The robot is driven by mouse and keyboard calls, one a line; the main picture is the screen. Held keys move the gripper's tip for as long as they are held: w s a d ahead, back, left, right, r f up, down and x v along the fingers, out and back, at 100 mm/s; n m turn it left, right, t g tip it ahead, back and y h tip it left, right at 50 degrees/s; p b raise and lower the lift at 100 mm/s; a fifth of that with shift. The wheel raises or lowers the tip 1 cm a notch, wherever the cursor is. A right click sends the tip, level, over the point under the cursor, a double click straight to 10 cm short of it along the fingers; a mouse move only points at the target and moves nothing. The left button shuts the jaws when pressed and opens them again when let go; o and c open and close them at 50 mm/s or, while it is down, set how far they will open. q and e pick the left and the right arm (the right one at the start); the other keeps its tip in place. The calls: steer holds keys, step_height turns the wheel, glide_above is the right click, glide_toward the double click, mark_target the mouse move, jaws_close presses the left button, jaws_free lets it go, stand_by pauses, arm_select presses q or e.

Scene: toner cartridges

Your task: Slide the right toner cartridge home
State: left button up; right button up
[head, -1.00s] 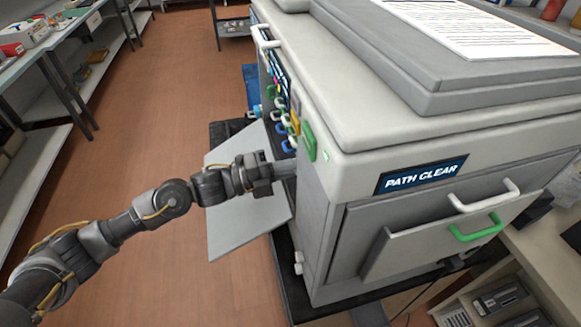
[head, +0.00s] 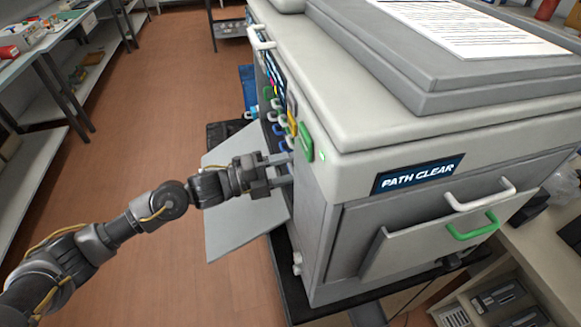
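The big grey printer (head: 420,120) stands at centre right, and its front faces left with the front flap (head: 240,225) folded down. Several small coloured handles and cartridge ends (head: 279,130) show in a steep, narrow view along that front. I cannot tell which one is the right toner cartridge or how deep it sits. My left gripper (head: 280,170) is at the front opening, above the flap, with its two fingers apart and pointing right at the opening. The fingertips are partly hidden by the printer's near corner. I see nothing held between them. My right gripper is not in view.
A "PATH CLEAR" sign (head: 419,174) is on the printer's near side, above a tilted panel (head: 430,240) with a green handle (head: 473,227). Shelves (head: 50,60) line the far left. The floor (head: 150,130) between shelves and printer is open.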

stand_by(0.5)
arm_select(q)
steer(key=v, duration=0.7)
steer(key=shift+b, duration=0.4)
stand_by(0.5)
